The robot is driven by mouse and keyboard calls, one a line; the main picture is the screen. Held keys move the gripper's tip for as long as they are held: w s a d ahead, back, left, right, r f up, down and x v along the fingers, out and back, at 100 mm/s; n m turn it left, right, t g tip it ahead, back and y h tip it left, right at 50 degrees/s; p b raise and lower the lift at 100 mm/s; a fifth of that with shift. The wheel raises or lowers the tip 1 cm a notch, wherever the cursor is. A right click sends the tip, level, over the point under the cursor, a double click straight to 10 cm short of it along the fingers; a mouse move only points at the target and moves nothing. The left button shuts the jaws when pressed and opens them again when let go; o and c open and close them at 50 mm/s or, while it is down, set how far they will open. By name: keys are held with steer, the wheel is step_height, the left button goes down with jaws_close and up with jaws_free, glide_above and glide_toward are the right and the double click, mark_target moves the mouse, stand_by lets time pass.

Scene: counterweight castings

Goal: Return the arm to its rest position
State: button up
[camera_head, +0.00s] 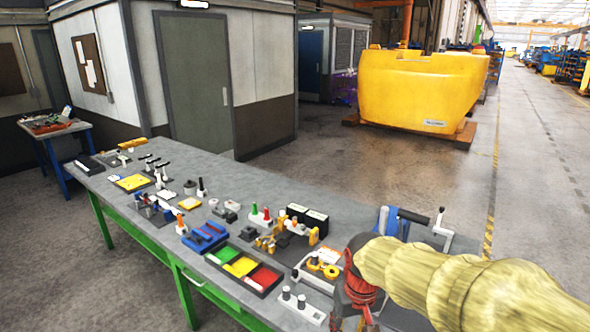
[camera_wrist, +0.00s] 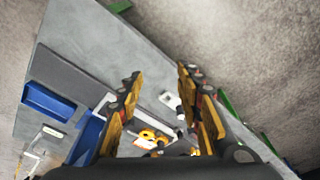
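My arm (camera_head: 450,285), in a pale yellow ribbed cover, reaches in from the lower right of the head view over the near right end of the workbench (camera_head: 150,205). Its dark and red wrist end (camera_head: 360,280) hides part of the bench. The head view does not show the fingertips clearly. In the wrist view my gripper (camera_wrist: 160,76) has its two orange and black fingers spread apart. Nothing is held between them; bench items show below in the gap.
Near the arm are a board with yellow rings (camera_head: 322,266), a blue and white stand (camera_head: 390,220) and a tray with green, yellow and red sections (camera_head: 243,267). Many small parts cover the bench. Open floor (camera_head: 400,175) lies beyond, with a large yellow casting (camera_head: 420,90).

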steer(key=s+d+r+m+t+b, duration=0.1)
steer(key=s+d+r+t, duration=0.1)
steer(key=s, duration=0.7)
steer(key=s+d+r+t+b, duration=0.1)
steer(key=s+d+r, duration=0.3)
steer(key=s, duration=0.5)
steer(key=shift+d+r+m+t, duration=0.2)
steer(key=shift+d+m+t, duration=0.05)
steer(key=shift+m+t, duration=0.15)
steer(key=shift+w, duration=0.15)
steer(key=shift+c, duration=0.8)
